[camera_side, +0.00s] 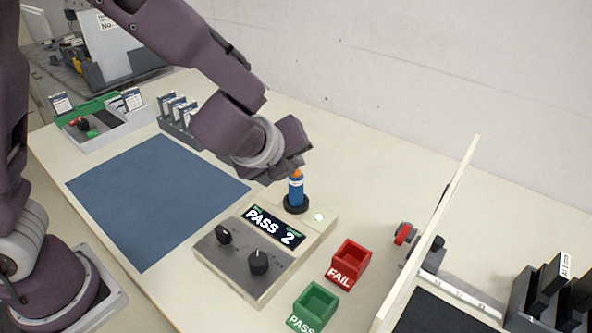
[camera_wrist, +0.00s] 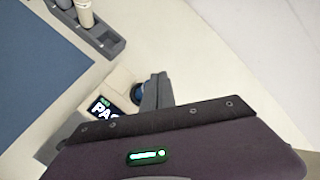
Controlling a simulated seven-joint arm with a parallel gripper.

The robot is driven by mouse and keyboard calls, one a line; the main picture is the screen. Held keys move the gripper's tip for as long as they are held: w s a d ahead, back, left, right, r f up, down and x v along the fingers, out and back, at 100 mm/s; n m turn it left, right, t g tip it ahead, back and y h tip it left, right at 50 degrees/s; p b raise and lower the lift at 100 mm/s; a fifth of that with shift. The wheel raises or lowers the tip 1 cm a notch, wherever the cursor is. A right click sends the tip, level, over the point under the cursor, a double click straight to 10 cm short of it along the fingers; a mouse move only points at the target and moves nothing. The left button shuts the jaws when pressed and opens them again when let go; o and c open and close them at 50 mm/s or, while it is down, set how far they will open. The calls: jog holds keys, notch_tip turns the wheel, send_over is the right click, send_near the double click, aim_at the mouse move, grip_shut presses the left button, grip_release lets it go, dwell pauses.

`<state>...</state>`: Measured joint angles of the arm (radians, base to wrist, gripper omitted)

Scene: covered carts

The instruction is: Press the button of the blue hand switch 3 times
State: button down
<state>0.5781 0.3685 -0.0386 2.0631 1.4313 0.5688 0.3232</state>
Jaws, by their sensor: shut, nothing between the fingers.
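The blue hand switch (camera_side: 296,190) stands upright in a round black holder on the tester box (camera_side: 225,266). Its orange top (camera_side: 297,175) shows just below my gripper (camera_side: 298,166). My gripper is shut and empty, directly over the switch; whether the fingertips touch the button I cannot tell. In the wrist view my gripper (camera_wrist: 157,92) hides most of the switch; only a dark blue part (camera_wrist: 136,93) shows beside the fingers.
A red FAIL bin (camera_side: 348,264) and a green PASS bin (camera_side: 314,306) stand right of the tester. A blue mat (camera_side: 155,195) lies left. A pale upright panel (camera_side: 430,235) stands farther right. A grey rack (camera_side: 180,118) stands behind the mat.

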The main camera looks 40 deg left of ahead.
jog(key=shift+f, duration=0.35)
dwell(0.3)
jog(key=shift+r, duration=0.8)
jog(key=shift+r, duration=0.1)
jog(key=shift+r, duration=2.4)
